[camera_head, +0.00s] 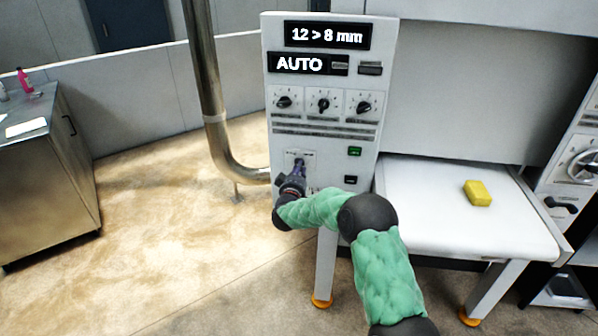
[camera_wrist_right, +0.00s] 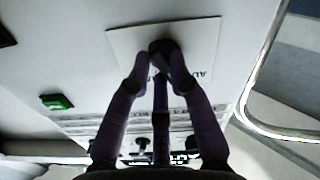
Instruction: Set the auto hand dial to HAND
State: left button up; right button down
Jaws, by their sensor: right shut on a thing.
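The machine's white control panel (camera_head: 330,130) stands upright in the middle of the head view. Its upper display reads "12 > 8 mm" and the one below reads AUTO (camera_head: 299,64). The auto hand dial (camera_wrist_right: 160,46) is a dark knob on a white plate low on the panel. My right gripper (camera_head: 298,168) reaches it from below, and its dark fingers (camera_wrist_right: 158,72) are shut around the knob in the right wrist view. The fingers cover much of the knob, so its pointer direction cannot be told. My left gripper is not in view.
Three other dials (camera_head: 323,103) sit in a row higher on the panel. A green button (camera_head: 355,152) is right of the dial. A metal pipe (camera_head: 212,100) runs down the panel's left. A white table (camera_head: 430,215) with a yellow sponge (camera_head: 477,193) stands right.

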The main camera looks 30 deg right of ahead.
jog(key=m+b, duration=0.2)
jog(key=m, duration=0.1)
jog(key=m+b, duration=0.2)
jog(key=m, duration=0.2)
jog(key=m+b, duration=0.2)
jog(key=m, duration=0.1)
jog(key=shift+w+a+f+m, duration=0.1)
jog(key=shift+f+m, duration=0.2)
jog(key=shift+m, duration=0.1)
dwell(0.4)
jog(key=c, duration=1.1)
grip_release()
jog(key=shift+a, duration=0.1)
jog(key=v, duration=1.2)
